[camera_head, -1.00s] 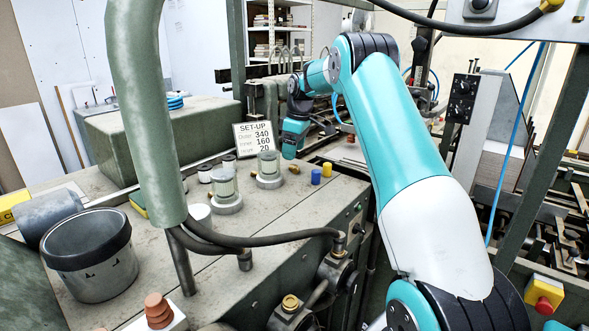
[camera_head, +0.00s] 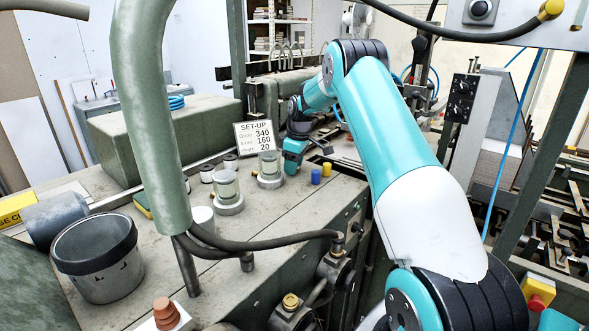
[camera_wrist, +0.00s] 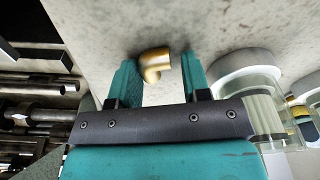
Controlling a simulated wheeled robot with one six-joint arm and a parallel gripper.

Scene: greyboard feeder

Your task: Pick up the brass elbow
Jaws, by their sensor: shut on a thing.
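The brass elbow (camera_wrist: 154,60) shows in the wrist view as a short, bent, golden pipe piece between my two teal fingers, over the pale worktop. My gripper (camera_wrist: 161,66) is shut on it, with a finger on either side. In the head view my gripper (camera_head: 291,170) is low at the worktop, behind the glass-topped fittings and left of the blue and yellow caps. The elbow is hidden there by the gripper.
A glass-topped fitting (camera_head: 270,168) stands close beside my gripper, with another (camera_head: 227,192) nearer. A blue cap (camera_head: 316,176) and a yellow cap (camera_head: 327,169) are just right. A set-up sign (camera_head: 255,137) stands behind. A grey pot (camera_head: 100,262) is front left.

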